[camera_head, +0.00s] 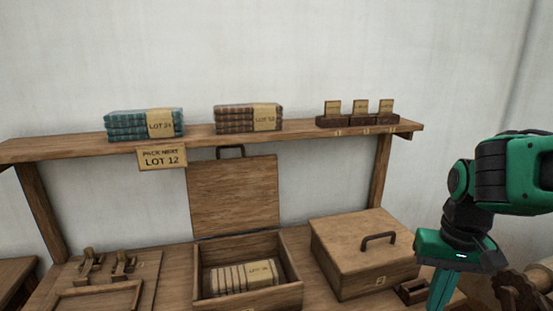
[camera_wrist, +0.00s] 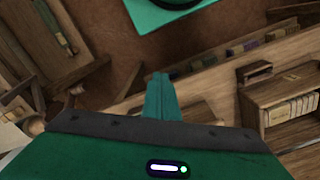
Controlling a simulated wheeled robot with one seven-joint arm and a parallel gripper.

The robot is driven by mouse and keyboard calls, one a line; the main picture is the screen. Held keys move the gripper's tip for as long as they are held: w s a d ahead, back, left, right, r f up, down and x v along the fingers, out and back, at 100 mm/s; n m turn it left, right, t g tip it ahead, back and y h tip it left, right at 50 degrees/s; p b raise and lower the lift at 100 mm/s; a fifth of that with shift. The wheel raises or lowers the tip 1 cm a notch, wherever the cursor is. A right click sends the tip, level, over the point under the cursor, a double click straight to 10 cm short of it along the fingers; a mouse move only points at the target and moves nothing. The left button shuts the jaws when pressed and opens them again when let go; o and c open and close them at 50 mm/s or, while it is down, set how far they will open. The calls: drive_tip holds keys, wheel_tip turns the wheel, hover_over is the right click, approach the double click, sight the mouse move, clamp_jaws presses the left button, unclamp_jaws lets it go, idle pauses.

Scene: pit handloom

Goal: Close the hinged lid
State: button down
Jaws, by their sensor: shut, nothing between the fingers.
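A wooden box (camera_head: 250,297) stands on the table, with its hinged lid (camera_head: 233,195) raised upright at the back and a dark handle on the lid's top edge. A striped cloth bundle with a paper label (camera_head: 240,276) lies inside the box. My gripper (camera_head: 442,290) is at the right of the head view, to the right of both boxes and apart from the open lid. Its fingers are together and empty, and they also show in the wrist view (camera_wrist: 160,95). The fingertips are cut off at the bottom of the head view.
A second wooden box (camera_head: 350,255), shut, with a handle on top, stands between the open box and my gripper. A shelf (camera_head: 210,138) above the table holds teal bundles (camera_head: 144,124), brown bundles (camera_head: 247,118) and small card holders (camera_head: 358,118). Wooden fittings (camera_head: 105,265) are at left.

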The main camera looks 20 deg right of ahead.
drive_tip(key=shift+w+d, duration=0.15)
drive_tip(key=shift+w, duration=0.15)
